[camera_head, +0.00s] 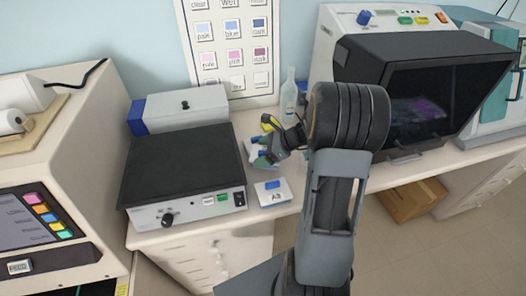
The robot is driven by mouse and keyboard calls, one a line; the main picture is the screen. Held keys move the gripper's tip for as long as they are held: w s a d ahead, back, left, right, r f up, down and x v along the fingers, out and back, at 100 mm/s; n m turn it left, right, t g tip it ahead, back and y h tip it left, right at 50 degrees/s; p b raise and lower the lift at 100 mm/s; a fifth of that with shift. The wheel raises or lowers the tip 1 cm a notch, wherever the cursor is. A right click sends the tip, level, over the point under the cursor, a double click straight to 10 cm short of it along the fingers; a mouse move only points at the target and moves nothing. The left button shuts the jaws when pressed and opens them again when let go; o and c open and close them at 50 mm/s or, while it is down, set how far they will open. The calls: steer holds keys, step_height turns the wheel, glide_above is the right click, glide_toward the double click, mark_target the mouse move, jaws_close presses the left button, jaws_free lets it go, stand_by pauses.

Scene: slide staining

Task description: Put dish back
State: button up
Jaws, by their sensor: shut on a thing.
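My gripper (264,150) is above the bench, left of my dark wrist and just behind the A3 pad. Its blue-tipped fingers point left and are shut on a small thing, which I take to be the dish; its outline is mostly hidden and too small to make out. A pale pad (248,158) with a blue edge lies under and beside the fingers, partly covered. The white pad marked A3 (273,192), with a blue square, lies on the bench in front of the gripper, with nothing seen on it.
A black-topped hotplate-like device (183,168) stands close to the left, with a blue-and-white box (185,108) behind it. A clear bottle (289,95) stands behind my gripper. A dark-screened machine (418,85) is to the right. A colour chart (230,45) hangs on the wall.

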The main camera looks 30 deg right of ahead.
steer(key=shift+f, duration=0.15)
steer(key=o, duration=0.8)
steer(key=shift+o, duration=0.2)
